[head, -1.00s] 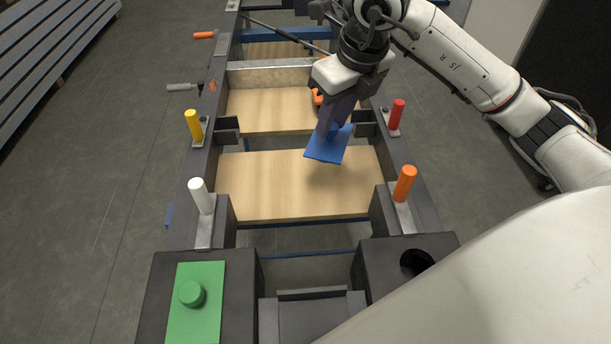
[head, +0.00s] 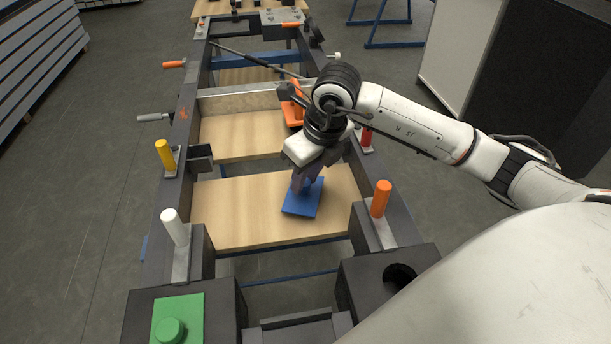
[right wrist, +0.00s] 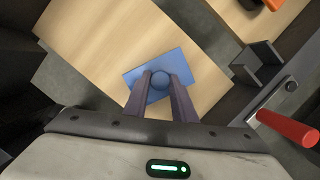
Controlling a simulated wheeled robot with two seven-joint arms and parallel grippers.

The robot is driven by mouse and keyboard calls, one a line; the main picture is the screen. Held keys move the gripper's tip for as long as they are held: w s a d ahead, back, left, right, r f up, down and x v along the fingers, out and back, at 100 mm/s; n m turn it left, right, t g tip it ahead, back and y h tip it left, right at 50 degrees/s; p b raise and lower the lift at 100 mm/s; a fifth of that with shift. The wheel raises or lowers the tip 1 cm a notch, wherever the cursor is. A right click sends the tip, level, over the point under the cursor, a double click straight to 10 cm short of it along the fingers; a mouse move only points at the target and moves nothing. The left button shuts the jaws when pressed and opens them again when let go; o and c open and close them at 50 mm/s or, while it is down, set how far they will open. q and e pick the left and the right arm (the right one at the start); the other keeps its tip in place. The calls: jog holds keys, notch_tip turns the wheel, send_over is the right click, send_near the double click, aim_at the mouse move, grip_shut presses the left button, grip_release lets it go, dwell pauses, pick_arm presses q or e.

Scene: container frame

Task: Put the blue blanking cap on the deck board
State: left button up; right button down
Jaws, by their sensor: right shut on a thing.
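The blue blanking cap (head: 303,200) is a flat square plate with a round knob. It is at the right part of the near wooden deck board (head: 240,215), and looks to be on or just above the wood. My right gripper (head: 306,184) is over it, shut on its knob. In the right wrist view both fingers (right wrist: 160,88) flank the round knob of the cap (right wrist: 177,62), with the deck board (right wrist: 100,50) beneath. My left gripper is not in view.
A green cap (head: 185,310) lies on the near left corner block. White (head: 175,228), yellow (head: 165,154), orange (head: 381,198) and red (head: 366,138) posts stand along the frame. The near board's left half is bare.

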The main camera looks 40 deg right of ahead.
aim_at(316, 202)
jog(key=c, duration=1.5)
grip_release()
jog(key=shift+f, duration=0.1)
jog(key=p+v, duration=0.1)
jog(key=v, duration=1.1)
